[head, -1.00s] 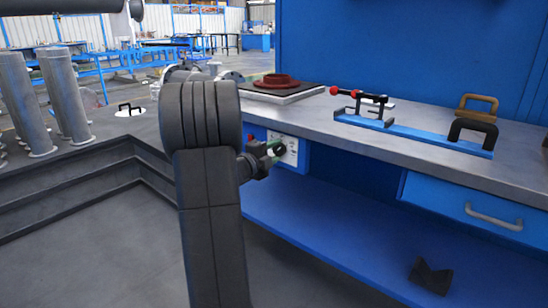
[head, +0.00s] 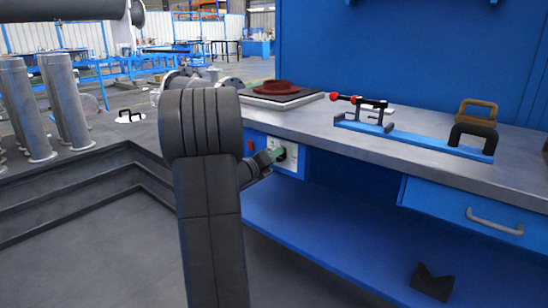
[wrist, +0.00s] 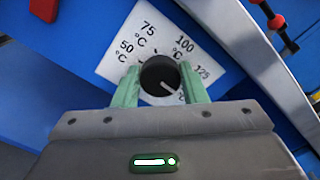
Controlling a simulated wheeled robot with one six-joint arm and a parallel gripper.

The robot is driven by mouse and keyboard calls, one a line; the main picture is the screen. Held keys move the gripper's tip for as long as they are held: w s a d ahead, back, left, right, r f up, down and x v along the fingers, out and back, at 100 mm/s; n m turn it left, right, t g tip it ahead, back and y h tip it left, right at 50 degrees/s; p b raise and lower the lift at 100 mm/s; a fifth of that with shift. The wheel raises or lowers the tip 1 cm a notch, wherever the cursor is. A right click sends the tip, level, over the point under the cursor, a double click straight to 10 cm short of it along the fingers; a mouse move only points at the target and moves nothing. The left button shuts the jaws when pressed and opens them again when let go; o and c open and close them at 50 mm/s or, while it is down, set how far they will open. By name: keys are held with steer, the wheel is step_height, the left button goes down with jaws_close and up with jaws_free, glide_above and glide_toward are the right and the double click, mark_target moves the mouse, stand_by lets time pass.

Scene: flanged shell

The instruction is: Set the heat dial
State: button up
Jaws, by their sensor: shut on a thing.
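The heat dial (wrist: 158,72) is a round black knob on a white panel (wrist: 118,66) printed 50, 75, 100 and 125 °C. A white line on the knob points to the lower right in the wrist view, past 125, towards a °C mark partly hidden by a finger. My gripper (wrist: 160,85) is shut on the dial, with one green finger on each side. In the head view, my gripper (head: 275,155) is at the white panel (head: 291,167) on the bench front, and it hides much of the dial.
A red switch (head: 250,146) sits left of the panel. Above, a dark red flanged part (head: 276,87) rests on a plate on the bench (head: 330,121). A blue fixture (head: 375,127) with red-tipped clamps stands to the right. The drawer (head: 462,210) is shut.

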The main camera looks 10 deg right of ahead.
steer(key=shift+f+m, duration=0.1)
steer(key=shift+m, duration=0.6)
steer(key=o, duration=1)
steer(key=shift+c, duration=0.2)
steer(key=p+v, duration=0.3)
steer(key=v, duration=1.1)
steer(key=shift+d, duration=0.1)
